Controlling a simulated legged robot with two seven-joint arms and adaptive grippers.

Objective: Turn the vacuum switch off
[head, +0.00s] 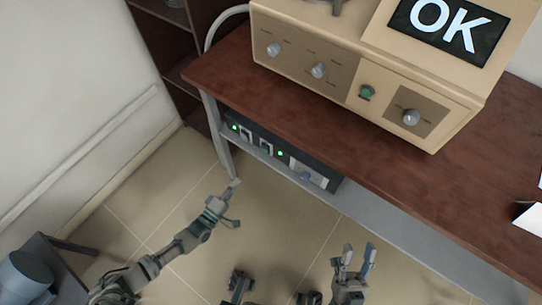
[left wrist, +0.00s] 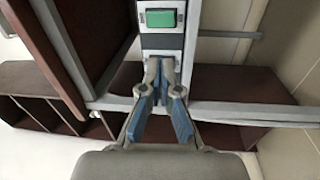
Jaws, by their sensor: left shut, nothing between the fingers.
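A black control box (head: 290,160) sits on a shelf under the table. Its front has small lit green lamps, several switches and a blue knob (head: 306,176). I cannot read which switch is the vacuum one. In the left wrist view a green rocker switch (left wrist: 161,18) shows on the box front. My left gripper (head: 235,184) is shut and empty, below and in front of the box's left part. In the left wrist view its fingertips (left wrist: 159,68) overlap the panel below the green switch; contact cannot be told. My right gripper (head: 358,258) is open and empty, lower right.
A beige furnace (head: 330,75) with knobs, a green button and an "OK" display stands on the brown table (head: 235,80). A grey table leg (head: 216,135) stands left of the box. Dark shelving (head: 165,45) is at the back left.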

